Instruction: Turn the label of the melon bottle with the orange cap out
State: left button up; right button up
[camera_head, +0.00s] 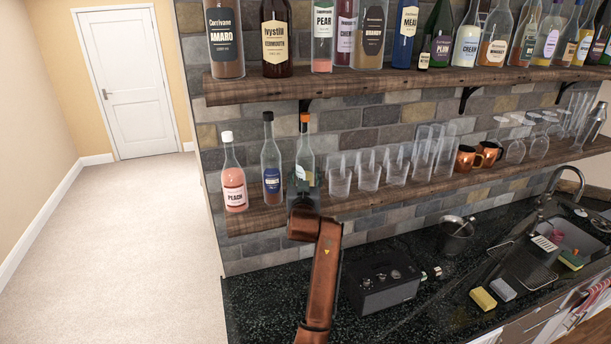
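The bottle with the orange cap (305,143) stands upright on the lower wooden shelf, near its left end. Its upper glass and cap are clear to see; its lower part and most of any label are hidden behind my gripper. My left gripper (303,186) is right in front of this bottle at its lower half, with the copper-coloured arm coming up from below. The fingers are small and dark against the bottle, so I cannot tell whether they are around it or touching it. My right gripper is not in view.
A dark-capped bottle with a blue label (271,160) stands close on the left, then a pink peach bottle (234,180). Clear glasses (340,177) stand close on the right. The upper shelf (340,83) of bottles is above. A black box (382,280) sits on the counter below.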

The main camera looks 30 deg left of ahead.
pick_arm(q)
jog(key=c, duration=0.7)
jog(key=shift+f+n+g+y+b, duration=0.15)
jog(key=shift+n+g+y+b, duration=0.5)
jog(key=shift+y+b, duration=0.3)
jog(key=shift+c, duration=0.3)
jog(key=shift+n+g+y+b, duration=1.45)
jog(key=shift+g+y+b, duration=0.15)
jog(key=shift+b, duration=1.05)
jog(key=shift+n+g+y+b, duration=0.65)
jog(key=shift+n+g+b, duration=0.2)
jog(key=shift+b, duration=0.1)
jog(key=shift+n+g+y, duration=0.25)
jog(key=shift+g+y, duration=0.05)
jog(key=shift+g, duration=0.1)
jog(key=o, duration=1)
